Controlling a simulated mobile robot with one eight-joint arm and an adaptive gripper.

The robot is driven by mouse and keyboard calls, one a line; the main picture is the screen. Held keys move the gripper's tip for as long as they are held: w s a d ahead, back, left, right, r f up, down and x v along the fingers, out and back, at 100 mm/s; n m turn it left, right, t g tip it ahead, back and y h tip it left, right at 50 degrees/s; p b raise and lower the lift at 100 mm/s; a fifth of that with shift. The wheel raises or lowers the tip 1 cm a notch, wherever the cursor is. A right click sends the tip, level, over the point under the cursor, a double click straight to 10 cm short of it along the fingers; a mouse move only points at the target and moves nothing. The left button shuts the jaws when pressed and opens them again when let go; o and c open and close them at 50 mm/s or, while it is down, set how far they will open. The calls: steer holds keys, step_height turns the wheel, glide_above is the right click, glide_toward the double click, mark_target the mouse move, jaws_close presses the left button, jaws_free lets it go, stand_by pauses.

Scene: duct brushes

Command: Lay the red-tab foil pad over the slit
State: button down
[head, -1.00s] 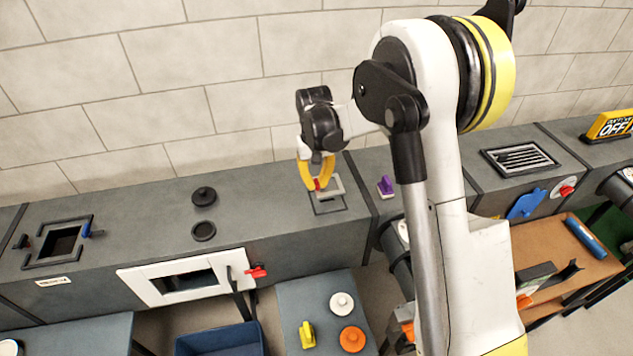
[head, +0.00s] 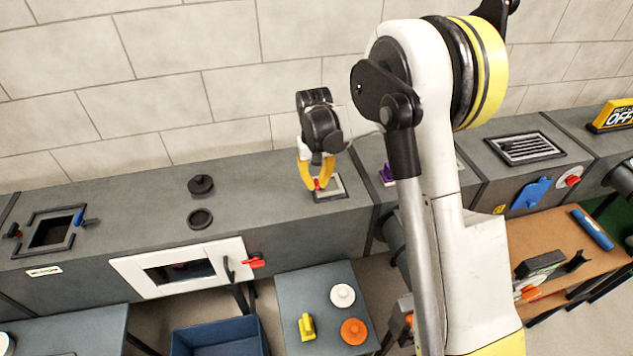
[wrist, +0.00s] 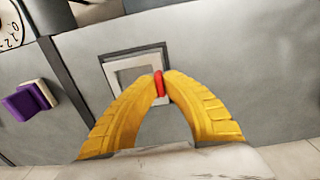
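My gripper (head: 317,186), with yellow fingers, is shut on the red tab (wrist: 159,84) of the foil pad. The pale grey square foil pad (head: 334,187) is at the grey duct's top, right of the middle. In the wrist view the pad (wrist: 120,70) lies within or just above a dark square outline (wrist: 107,56), which shows along its upper and left sides. The slit itself is not visible; the pad and fingers cover that area. I cannot tell whether the pad touches the duct.
A purple-handled brush (head: 387,173) stands to the right, also in the wrist view (wrist: 28,100). A black knob (head: 201,185) and a round opening (head: 200,218) lie left. A white-framed window (head: 180,268) with a red latch (head: 253,262) is on the duct's front.

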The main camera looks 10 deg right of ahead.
stand_by(0.3)
steer(key=c, duration=1.5)
jaws_free()
steer(key=shift+c, duration=0.2)
step_height(320, 180, up, 12)
steer(key=shift+a, duration=0.15)
steer(key=s+d+r+t+b, duration=0.1)
steer(key=s+r+t+b, duration=0.15)
steer(key=s, duration=0.45)
steer(key=s+d+r+t+b, duration=0.1)
steer(key=s+b, duration=0.2)
steer(key=s, duration=0.5)
steer(key=s+f+t+b, duration=0.2)
steer(key=s+f, duration=0.1)
steer(key=s, duration=0.3)
steer(key=s+d+f+t+b, duration=0.1)
steer(key=s+f+b, duration=0.1)
steer(key=s, duration=0.4)
steer(key=shift+d+f+t, duration=0.3)
steer(key=shift+f+t, duration=0.05)
steer(key=shift+f, duration=0.5)
